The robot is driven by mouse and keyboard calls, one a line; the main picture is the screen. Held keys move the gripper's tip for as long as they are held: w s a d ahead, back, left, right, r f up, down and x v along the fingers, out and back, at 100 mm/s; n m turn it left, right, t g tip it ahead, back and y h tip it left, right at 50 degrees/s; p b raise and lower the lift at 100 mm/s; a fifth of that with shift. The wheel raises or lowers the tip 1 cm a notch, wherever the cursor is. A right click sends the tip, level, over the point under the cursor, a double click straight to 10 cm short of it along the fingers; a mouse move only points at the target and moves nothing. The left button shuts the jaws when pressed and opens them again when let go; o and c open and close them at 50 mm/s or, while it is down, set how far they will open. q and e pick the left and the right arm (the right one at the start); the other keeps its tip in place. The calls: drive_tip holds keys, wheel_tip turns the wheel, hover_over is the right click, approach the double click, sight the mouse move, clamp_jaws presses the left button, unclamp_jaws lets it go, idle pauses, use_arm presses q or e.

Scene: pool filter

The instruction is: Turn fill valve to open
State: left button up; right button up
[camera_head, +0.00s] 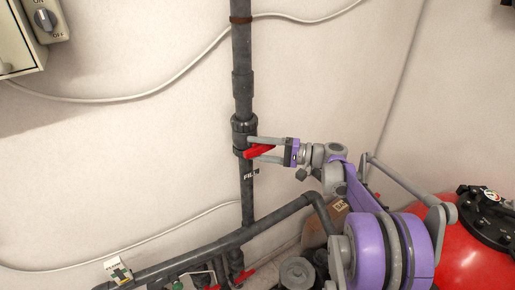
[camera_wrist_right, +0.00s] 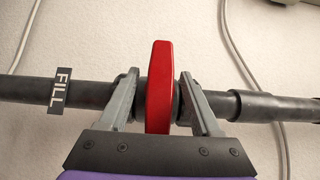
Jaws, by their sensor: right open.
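The fill valve has a red handle (camera_head: 259,151) on a dark vertical pipe, just above a "FILL" label (camera_head: 251,174). My right gripper (camera_head: 250,148) reaches the valve from the right, with its fingers on either side of the red handle. In the right wrist view the red handle (camera_wrist_right: 160,88) stands between the two open fingers (camera_wrist_right: 158,100), with a gap visible on both sides. The "FILL" label (camera_wrist_right: 60,90) lies to the left there. My left gripper is not in view.
A control box with an ON/OFF knob (camera_head: 45,20) is on the wall at upper left. A red tank (camera_head: 478,250) stands at lower right. Lower pipes (camera_head: 215,250) with other red handles run along the bottom. A thin cable (camera_head: 130,98) crosses the wall.

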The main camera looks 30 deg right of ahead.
clamp_jaws()
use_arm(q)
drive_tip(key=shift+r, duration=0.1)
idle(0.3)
